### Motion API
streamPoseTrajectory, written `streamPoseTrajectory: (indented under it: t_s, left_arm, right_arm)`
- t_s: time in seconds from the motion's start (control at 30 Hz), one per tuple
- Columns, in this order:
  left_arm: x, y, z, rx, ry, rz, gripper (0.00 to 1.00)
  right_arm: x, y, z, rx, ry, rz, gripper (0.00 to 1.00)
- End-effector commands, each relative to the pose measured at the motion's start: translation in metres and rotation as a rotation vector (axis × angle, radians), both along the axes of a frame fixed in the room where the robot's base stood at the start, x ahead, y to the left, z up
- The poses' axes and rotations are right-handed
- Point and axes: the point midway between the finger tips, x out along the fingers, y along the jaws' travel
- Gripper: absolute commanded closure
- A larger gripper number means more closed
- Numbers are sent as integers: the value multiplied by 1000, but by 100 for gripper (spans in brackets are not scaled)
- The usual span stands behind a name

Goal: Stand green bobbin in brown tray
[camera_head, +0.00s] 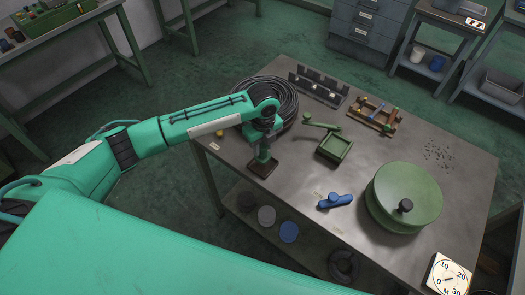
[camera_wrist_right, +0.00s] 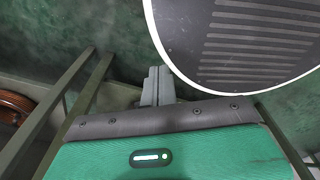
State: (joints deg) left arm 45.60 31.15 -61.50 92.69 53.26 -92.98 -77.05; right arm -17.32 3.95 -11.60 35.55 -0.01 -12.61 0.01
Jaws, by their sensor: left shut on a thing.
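The small brown tray (camera_head: 261,171) lies on the dark work table near its left edge. My left gripper (camera_head: 263,147) points down right above the tray. It is shut on the green bobbin (camera_head: 264,156), which is upright and mostly hidden by the fingers. The bobbin's lower end is at the tray; I cannot tell whether it touches the tray floor. My right gripper (camera_wrist_right: 158,86) shows only in the right wrist view, with its grey fingers together and nothing seen between them.
On the table (camera_head: 290,200) are a black cable coil (camera_head: 283,92) behind my left gripper, a green open box (camera_head: 334,148), a blue tool (camera_head: 335,201), a large green round lidded thing (camera_head: 405,196), a wooden rack (camera_head: 376,115) and a dial (camera_head: 447,277). The table's front middle is mostly clear.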

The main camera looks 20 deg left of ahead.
Motion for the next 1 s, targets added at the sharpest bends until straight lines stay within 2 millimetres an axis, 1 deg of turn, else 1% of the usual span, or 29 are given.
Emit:
streamPoseTrajectory:
  t_s: [0.07, 0.3, 0.37, 0.43, 0.6, 0.77, 0.8, 0.87, 0.9, 1.0]
  left_arm:
    - [0, 0, -5, 1, 1, 0, 92]
    - [0, 0, -38, 1, 2, 1, 92]
    - [0, 0, -44, 1, 1, 0, 92]
    - [0, 0, -47, 1, 0, -1, 92]
    - [0, 0, -47, 1, -1, -1, 92]
    - [0, 0, -50, 1, 0, -1, 92]
    - [0, 0, -50, 1, 0, -1, 62]
    - [0, 0, -49, 1, 0, -1, 50]
    - [0, 0, -49, 1, 0, -1, 46]
    - [0, 0, -49, 1, 0, -1, 46]
  right_arm:
    - [0, 1, 2, 1, 0, 1, 100]
    - [0, -7, 11, -7, -1, 2, 100]
    - [0, -9, 12, -9, 0, 2, 100]
    - [1, -11, 12, -11, 0, 2, 100]
    - [2, -15, 11, -16, -2, 1, 100]
    - [2, -15, 10, -16, -2, 1, 100]
    - [2, -15, 11, -16, -2, 1, 100]
    - [2, -15, 11, -16, -2, 1, 100]
    - [3, -15, 11, -16, -2, 1, 100]
    - [2, -14, 11, -15, -2, 1, 100]
